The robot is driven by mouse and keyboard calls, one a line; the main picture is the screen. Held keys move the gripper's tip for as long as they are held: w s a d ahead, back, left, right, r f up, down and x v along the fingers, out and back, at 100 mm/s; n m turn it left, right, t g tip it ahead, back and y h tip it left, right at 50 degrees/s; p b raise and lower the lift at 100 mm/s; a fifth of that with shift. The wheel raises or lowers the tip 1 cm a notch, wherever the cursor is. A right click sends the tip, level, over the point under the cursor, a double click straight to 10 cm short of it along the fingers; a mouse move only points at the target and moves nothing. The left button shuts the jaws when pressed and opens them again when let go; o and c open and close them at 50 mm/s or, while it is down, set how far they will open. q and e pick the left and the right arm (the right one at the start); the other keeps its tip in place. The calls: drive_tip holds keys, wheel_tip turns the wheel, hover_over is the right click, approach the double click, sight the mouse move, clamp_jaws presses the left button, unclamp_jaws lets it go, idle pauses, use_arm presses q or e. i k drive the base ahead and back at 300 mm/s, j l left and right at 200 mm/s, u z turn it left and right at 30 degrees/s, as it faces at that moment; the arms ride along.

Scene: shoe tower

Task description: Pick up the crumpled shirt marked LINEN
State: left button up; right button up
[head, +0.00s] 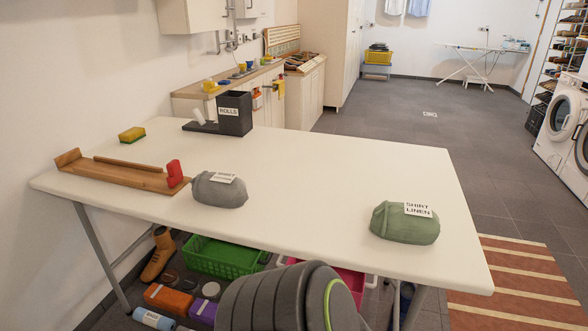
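The shirt marked LINEN (400,228) is a green crumpled bundle on the right part of the white table (320,165), near its front edge. Its white tag reads "SHIRT LINEN". A second bundle, a grey shirt (218,193), lies to the left on the same table; its tag is too small to read fully. Neither of my grippers shows in the head view. Nothing is touching the green shirt.
A wooden rack (125,175) with a red piece (175,173), a sponge (132,134) and a black "ROLLS" holder (234,113) stand on the table's left side. The middle between the shirts is clear. A green basket (215,257) is under the table.

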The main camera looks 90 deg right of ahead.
sight(405, 222)
drive_tip(key=z, duration=3.45)
drive_tip(key=i+l, duration=0.15)
drive_tip(key=l, duration=0.2)
drive_tip(key=i+l, duration=0.15)
drive_tip(key=l, duration=0.25)
drive_tip(key=i+l, duration=0.15)
drive_tip(key=l, duration=0.2)
drive_tip(key=i+l, duration=0.15)
drive_tip(key=l, duration=0.2)
